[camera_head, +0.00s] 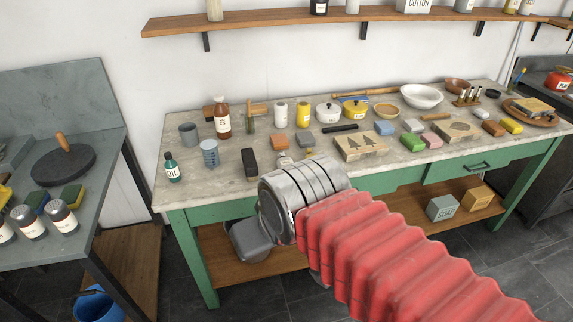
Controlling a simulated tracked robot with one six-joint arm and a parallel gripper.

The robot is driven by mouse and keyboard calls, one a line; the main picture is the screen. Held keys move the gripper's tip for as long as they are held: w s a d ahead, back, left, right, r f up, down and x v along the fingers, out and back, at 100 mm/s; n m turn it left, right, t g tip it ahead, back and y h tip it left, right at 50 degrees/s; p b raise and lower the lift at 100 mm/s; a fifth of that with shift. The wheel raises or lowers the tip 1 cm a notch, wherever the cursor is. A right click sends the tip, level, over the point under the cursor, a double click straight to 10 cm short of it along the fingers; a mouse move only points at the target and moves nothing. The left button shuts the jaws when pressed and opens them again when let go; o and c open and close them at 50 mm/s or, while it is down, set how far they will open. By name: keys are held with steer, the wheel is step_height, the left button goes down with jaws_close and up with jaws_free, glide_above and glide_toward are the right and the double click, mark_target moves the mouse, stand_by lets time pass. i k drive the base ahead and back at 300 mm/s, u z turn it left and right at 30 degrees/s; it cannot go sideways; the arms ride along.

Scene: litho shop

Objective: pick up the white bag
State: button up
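No thing that I can clearly make out as a white bag shows in the head view. A pale block marked COTTON (414,5) stands on the wall shelf, cut off by the top edge; I cannot tell whether it is a bag or a box. My arm, with a red ribbed sleeve and a metal wrist, reaches in from the lower right over the front edge of the green table (178,216). The wrist hides the fingers of my gripper, so their opening cannot be seen. A small pale shape just beyond the wrist is too unclear to name.
The table holds bottles, pots, bowls and several coloured blocks. A brown bottle (223,122) and a dark block (249,162) stand left of my wrist. A grey bench (95,165) stands at left. A SOAP box (442,208) sits on the low shelf.

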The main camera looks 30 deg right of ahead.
mark_target(283, 161)
steer(key=z, duration=0.05)
steer(key=i, duration=0.95)
steer(key=u, duration=0.1)
